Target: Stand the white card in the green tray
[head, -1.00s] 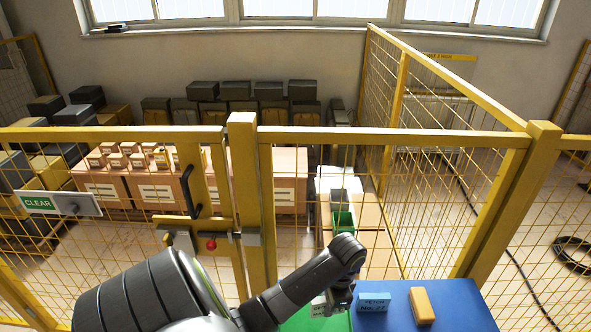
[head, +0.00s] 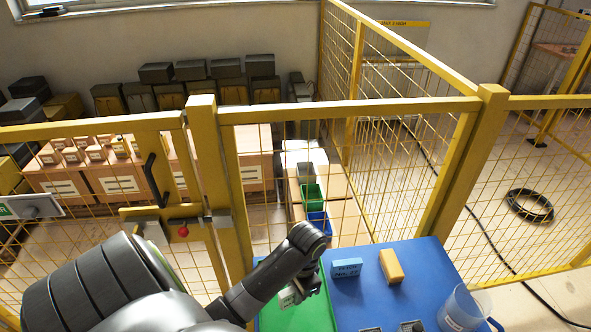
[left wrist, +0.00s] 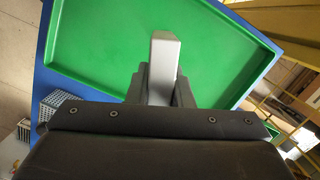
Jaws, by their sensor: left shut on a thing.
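My left gripper (head: 301,291) is shut on the white card (head: 287,298), over the green tray (head: 308,316) at the left of the blue table. In the left wrist view the card (left wrist: 163,64) shows as a narrow pale grey-white piece between the dark fingers, its end pointing towards the tray. The green tray (left wrist: 105,45) with its raised rim fills most of that view. I cannot tell whether the card touches the tray floor. The fingers hide part of the card. My right gripper is not in view.
On the blue table (head: 425,262) are a blue labelled block (head: 346,268), a yellow-orange block (head: 391,266), a clear blue jug (head: 460,308) and small dark items at the front. A yellow mesh fence (head: 350,112) stands behind the table. Table surface right of the yellow-orange block is clear.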

